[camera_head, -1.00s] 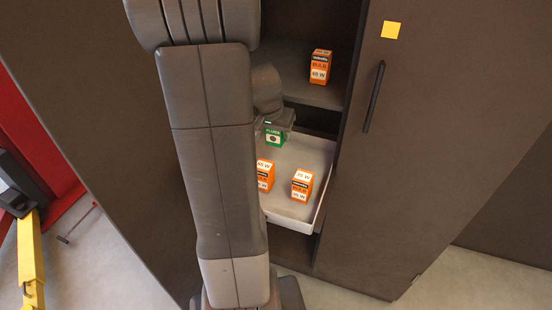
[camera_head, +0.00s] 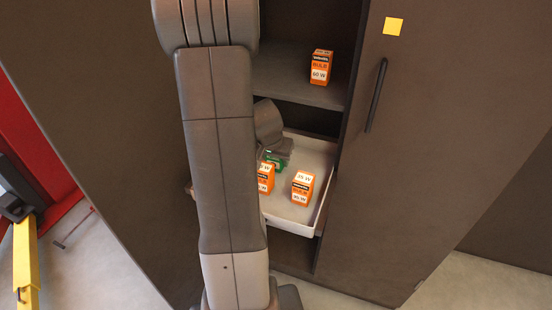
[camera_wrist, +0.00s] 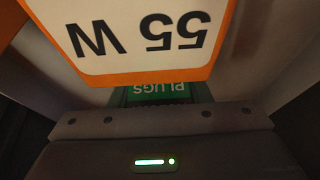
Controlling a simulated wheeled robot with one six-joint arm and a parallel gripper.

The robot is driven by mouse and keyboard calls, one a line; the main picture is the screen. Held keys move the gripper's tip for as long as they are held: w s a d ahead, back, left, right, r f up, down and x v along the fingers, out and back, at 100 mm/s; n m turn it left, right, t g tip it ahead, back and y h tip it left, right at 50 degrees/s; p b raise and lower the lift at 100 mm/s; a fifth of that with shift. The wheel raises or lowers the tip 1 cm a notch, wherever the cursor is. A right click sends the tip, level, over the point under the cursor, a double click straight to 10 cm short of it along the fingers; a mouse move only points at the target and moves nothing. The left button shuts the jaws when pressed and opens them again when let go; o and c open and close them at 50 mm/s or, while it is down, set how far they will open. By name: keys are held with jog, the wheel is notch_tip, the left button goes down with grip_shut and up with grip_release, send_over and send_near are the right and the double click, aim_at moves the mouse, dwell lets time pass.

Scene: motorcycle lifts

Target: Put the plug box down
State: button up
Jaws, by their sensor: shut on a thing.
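The green plug box (camera_head: 279,161) is low in the pale drawer tray (camera_head: 322,188), behind the left orange bulb box (camera_head: 265,178). My gripper (camera_head: 277,153) is shut on it from above, and my arm hides part of both. In the wrist view the green plug box (camera_wrist: 158,92) shows its upside-down lettering just beyond my gripper (camera_wrist: 160,112). An orange-and-white box marked 55 W (camera_wrist: 140,38) stands very close there and covers much of the plug box. I cannot tell whether the plug box touches the tray floor.
A second orange bulb box (camera_head: 302,188) stands in the tray's right front part. Another bulb box marked 60 W (camera_head: 321,67) stands on the shelf (camera_head: 290,82) above. The cabinet door (camera_head: 440,150) with a dark handle is at the right. Some tray floor between the boxes is clear.

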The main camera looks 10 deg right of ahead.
jog(key=o, duration=1.1)
jog(key=shift+f, duration=0.1)
jog(key=shift+r+p, duration=0.25)
jog(key=shift+p, duration=0.1)
jog(key=p+v, duration=0.2)
jog(key=v, duration=1)
jog(key=shift+f, duration=0.1)
